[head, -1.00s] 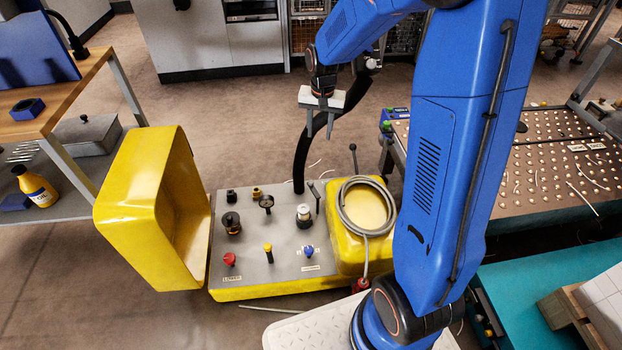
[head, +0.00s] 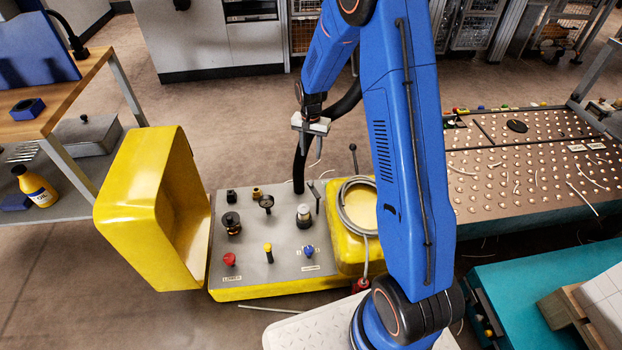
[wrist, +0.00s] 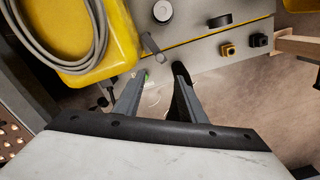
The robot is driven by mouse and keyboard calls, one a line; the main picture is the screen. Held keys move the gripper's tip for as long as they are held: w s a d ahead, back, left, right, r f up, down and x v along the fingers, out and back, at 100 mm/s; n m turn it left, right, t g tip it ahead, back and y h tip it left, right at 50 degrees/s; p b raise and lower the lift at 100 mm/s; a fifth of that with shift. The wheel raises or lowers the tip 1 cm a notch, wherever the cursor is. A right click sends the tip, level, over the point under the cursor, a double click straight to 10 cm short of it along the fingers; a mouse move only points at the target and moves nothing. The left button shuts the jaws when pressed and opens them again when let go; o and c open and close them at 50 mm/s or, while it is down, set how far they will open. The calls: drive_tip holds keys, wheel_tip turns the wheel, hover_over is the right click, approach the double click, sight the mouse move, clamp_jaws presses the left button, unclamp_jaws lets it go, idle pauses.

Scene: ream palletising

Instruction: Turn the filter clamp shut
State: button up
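A grey panel (head: 285,238) with yellow edges carries several fittings. I cannot tell for sure which is the filter clamp. A white-topped round fitting (head: 304,214) stands on the panel, with a grey lever (head: 317,197) beside it, leaning; both also show in the wrist view, the fitting (wrist: 162,12) at the top and the lever (wrist: 152,46) just beyond the fingers. My gripper (head: 311,152) hangs above the panel's far edge. In the wrist view my gripper (wrist: 161,72) has its fingers apart with nothing between them, short of the lever.
A coiled grey hose (head: 346,216) lies on the yellow housing (head: 350,256) right of the fittings. An open yellow cover (head: 142,215) stands at the left. A thin black-knobbed rod (head: 353,160) rises behind the housing.

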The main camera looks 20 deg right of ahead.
sight(311, 181)
wheel_tip(311, 181, down, 16)
drive_tip(key=shift+r, duration=0.2)
idle(0.4)
clamp_jaws()
